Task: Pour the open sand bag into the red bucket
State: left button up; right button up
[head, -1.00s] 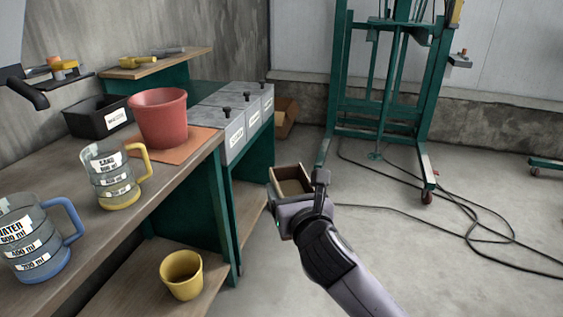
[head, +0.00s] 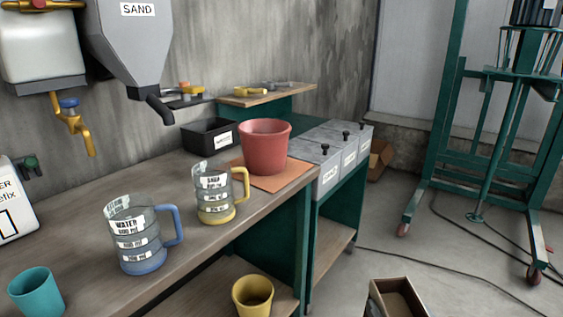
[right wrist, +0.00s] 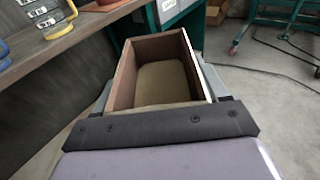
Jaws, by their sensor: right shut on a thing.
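The open sand bag shows as a brown, open-topped, box-shaped pack (head: 398,290) at the bottom edge of the head view, partly cut off. It also fills the middle of the right wrist view (right wrist: 126,72), with tan sand (right wrist: 162,82) inside. My right gripper (right wrist: 165,122) is shut on it and holds it roughly upright, off the bench. The red bucket (head: 265,148) stands upright on an orange mat (head: 290,177) on the bench, beyond and left of the bag. My left gripper is not in view.
A sand measuring jug (head: 215,195), a water jug (head: 140,235) and a teal cup (head: 37,291) stand along the bench. A yellow bucket (head: 252,296) is on the lower shelf. Grey bins (head: 332,165) adjoin the bench. A green lifting frame (head: 440,150) and floor cables are at right.

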aim_at(265, 142)
jog(key=u, duration=0.5)
jog(key=i+l+u, duration=0.1)
jog(key=l+u, duration=0.85)
jog(key=l, duration=1.9)
jog(key=u, duration=0.05)
